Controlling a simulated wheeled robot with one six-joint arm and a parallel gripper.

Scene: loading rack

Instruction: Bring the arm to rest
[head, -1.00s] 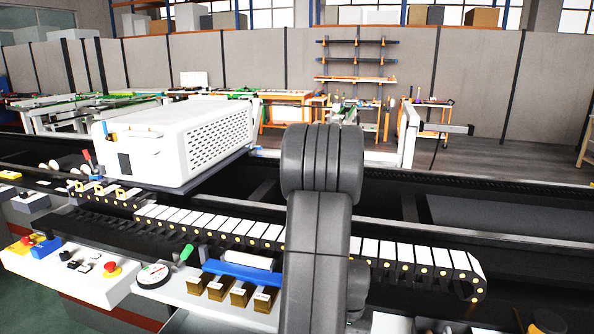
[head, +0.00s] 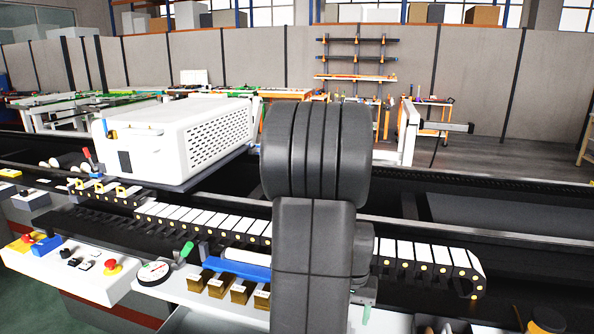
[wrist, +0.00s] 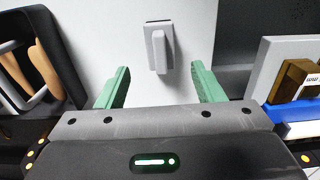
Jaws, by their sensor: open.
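My gripper (wrist: 158,88) shows in the wrist view with its two green fingers wide apart and nothing between them. It points toward a white surface with a light grey handle-like block (wrist: 160,48) that lies beyond the fingertips. I cannot tell whether the fingers are close to that block.
A white box-shaped unit (head: 180,140) stands behind on the left. A cable chain (head: 420,262) runs across the bench. Wooden blocks (head: 240,290) and a blue bar (head: 245,270) sit beside my arm.

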